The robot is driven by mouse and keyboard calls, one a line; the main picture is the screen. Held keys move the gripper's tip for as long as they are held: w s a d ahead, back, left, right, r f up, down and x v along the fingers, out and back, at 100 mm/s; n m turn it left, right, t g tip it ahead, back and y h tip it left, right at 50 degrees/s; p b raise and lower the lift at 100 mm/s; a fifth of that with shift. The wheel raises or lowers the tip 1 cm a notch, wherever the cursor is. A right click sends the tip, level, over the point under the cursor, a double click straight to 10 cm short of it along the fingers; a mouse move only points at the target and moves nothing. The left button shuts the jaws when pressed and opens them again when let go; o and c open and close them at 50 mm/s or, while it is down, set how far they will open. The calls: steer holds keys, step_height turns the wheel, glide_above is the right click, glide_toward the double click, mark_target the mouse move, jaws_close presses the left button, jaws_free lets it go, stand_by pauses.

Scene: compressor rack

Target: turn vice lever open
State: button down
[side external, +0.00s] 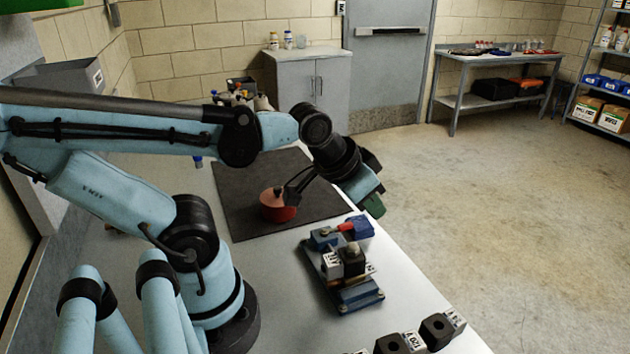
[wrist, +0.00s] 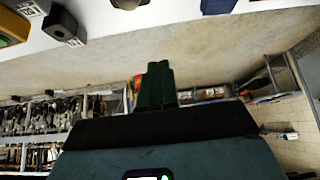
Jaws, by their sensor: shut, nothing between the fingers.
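The vice (side external: 352,295) is a blue fixture on the white bench, with a labelled dark block on it. A small red lever (side external: 346,227) shows at its far end beside blue parts; its exact angle is hard to tell. My gripper (side external: 374,206) has dark green fingers and hangs above the bench's right edge, just beyond the vice and apart from the lever. In the wrist view my gripper (wrist: 157,85) has its fingers together and empty, pointing out over the floor. In that view only cut-off parts show at the top edge, and I cannot make out the lever.
A red round pot (side external: 277,206) sits on a black mat (side external: 240,213) left of my gripper. Labelled dark blocks (side external: 437,328) stand at the bench's near right edge. Bottles and small items crowd the bench's far end. The floor to the right is clear.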

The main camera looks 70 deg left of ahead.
steer(key=shift+d, duration=0.4)
steer(key=c, duration=1.8)
jaws_free()
steer(key=shift+c, duration=0.2)
